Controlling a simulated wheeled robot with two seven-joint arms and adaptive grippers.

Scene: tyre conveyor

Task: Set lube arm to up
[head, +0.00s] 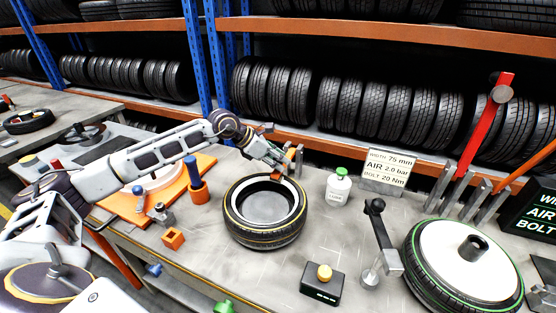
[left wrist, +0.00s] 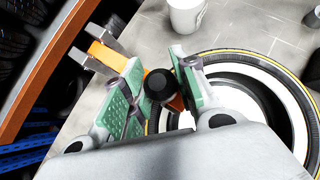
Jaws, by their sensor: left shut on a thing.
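My left gripper (head: 283,168) reaches in from the left to the far rim of the tyre (head: 262,238) that lies flat on the table. In the left wrist view its green-padded fingers (left wrist: 158,90) are closed around an orange lever with a round black knob, which looks like the lube arm (left wrist: 160,85). The knob faces the wrist camera between the pads. In the head view only a small orange bit shows by the fingertips, so the lever's angle is hard to tell. My right gripper is not in view.
A grey bracket with an orange piece (left wrist: 100,55) stands beside the fingers. A white bottle with green cap (head: 338,186) is just right of the tyre. A black-knobbed lever (head: 376,225) and a button box (head: 322,283) stand farther right. A sign (head: 389,170) is behind.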

